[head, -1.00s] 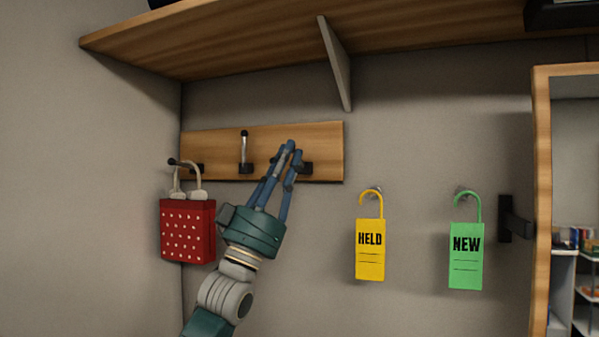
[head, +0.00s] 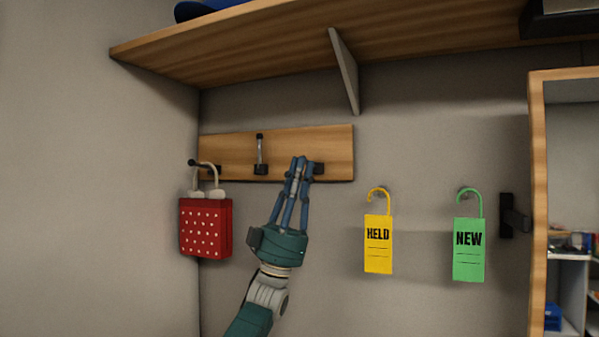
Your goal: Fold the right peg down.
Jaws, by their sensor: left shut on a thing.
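The wooden peg board (head: 340,152) is fixed to the wall under the shelf. The right peg (head: 319,169) shows only as its dark mount; its rod is hidden by my fingers. My left gripper (head: 299,164) is at this peg, reaching up from below, with its blue fingers shut on it. The middle peg (head: 260,153) stands upright against the board. The left peg (head: 194,162) sticks out and carries a red dotted bag (head: 205,228) by its pale handles. My right gripper is not in view.
A wooden shelf (head: 240,50) with a bracket (head: 345,70) overhangs the board. A yellow HELD tag (head: 378,245) and a green NEW tag (head: 469,250) hang on the wall to the right. A wood-framed opening (head: 538,200) is at far right.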

